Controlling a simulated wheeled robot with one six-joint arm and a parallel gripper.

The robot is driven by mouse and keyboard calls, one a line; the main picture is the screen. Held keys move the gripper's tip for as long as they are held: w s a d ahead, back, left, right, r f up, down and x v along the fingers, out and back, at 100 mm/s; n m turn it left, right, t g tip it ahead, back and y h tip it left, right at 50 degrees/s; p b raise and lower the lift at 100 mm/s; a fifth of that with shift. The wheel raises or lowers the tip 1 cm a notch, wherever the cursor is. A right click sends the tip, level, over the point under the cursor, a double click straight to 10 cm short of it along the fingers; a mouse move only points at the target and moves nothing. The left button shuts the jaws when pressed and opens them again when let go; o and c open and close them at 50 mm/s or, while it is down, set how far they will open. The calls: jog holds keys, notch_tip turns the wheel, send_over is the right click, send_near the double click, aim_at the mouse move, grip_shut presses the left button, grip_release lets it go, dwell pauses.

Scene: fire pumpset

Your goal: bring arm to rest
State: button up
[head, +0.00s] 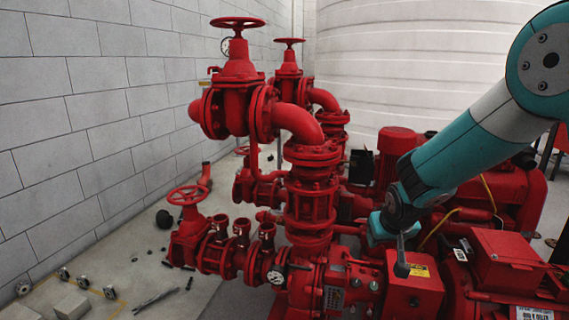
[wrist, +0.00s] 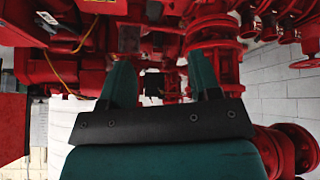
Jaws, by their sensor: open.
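My arm reaches in from the upper right of the head view, over the red pumpset (head: 312,200). My gripper (head: 402,262) is at the arm's low end, in front of the pumpset, above a red box with a yellow label (head: 414,290). The head view does not show clearly whether it touches anything. In the wrist view my gripper (wrist: 160,68) has two teal fingers set apart, with nothing held between them. Red pipes and machinery fill the view beyond the fingers.
Red handwheels (head: 237,23) top the tall valves, and a lower handwheel (head: 187,195) sits at the left. A grey block wall (head: 80,100) stands at left. Small loose parts and a wrench (head: 155,299) lie on the floor. A white ribbed tank (head: 420,60) stands behind.

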jog(key=s+a+r+n+g+y, duration=0.2)
jog(key=s+a+r, duration=0.15)
jog(key=s, duration=0.85)
jog(key=s+a+r+n+g+y, duration=0.15)
jog(key=s+r, duration=0.35)
jog(key=s, duration=0.6)
jog(key=s+a+r+n+g+y, duration=0.2)
jog(key=s+a+r+n+g, duration=0.15)
jog(key=s, duration=0.85)
notch_tip(320, 180, up, 15)
jog(key=p, duration=1.4)
jog(key=shift+w+m+t, duration=0.3)
jog(key=shift+w+m, duration=0.1)
jog(key=shift+f+h, duration=0.1)
jog(key=shift+h, duration=0.15)
jog(key=shift+a, duration=0.1)
